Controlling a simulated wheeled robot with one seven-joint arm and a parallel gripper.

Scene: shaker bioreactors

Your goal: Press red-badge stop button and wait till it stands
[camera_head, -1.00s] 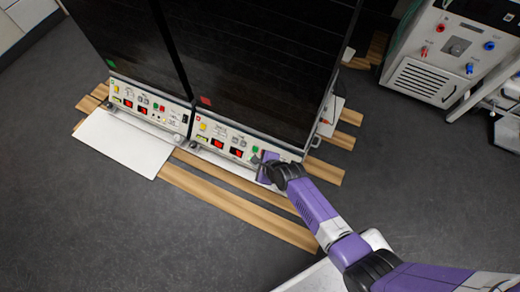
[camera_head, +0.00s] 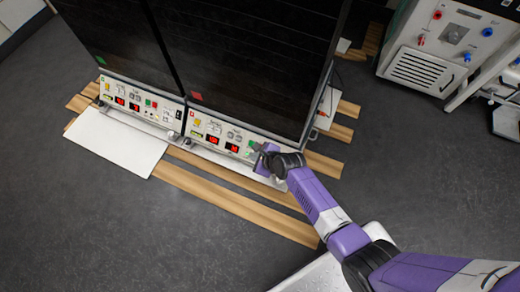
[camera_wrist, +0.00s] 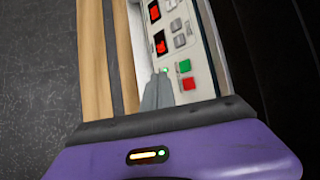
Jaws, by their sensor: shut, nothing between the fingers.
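The shaker with the red badge (camera_head: 196,95) is the right one of two dark cabinets. Its front panel (camera_head: 212,140) has lit red displays and buttons. In the wrist view a green button (camera_wrist: 184,66) and a red button (camera_wrist: 188,84) sit side by side near the panel's end. My gripper (camera_head: 259,152) is at the right end of this panel. In the wrist view its shut, empty fingertips (camera_wrist: 162,76) show just left of the two buttons; I cannot tell whether they touch the panel. In the head view my gripper hides part of the button area.
The left shaker carries a green badge (camera_head: 101,60) and a similar panel. A white board (camera_head: 115,142) lies before it. Wooden slats (camera_head: 235,205) run beneath both. A white machine with coloured knobs (camera_head: 425,68) stands at the upper right. Dark floor in front is open.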

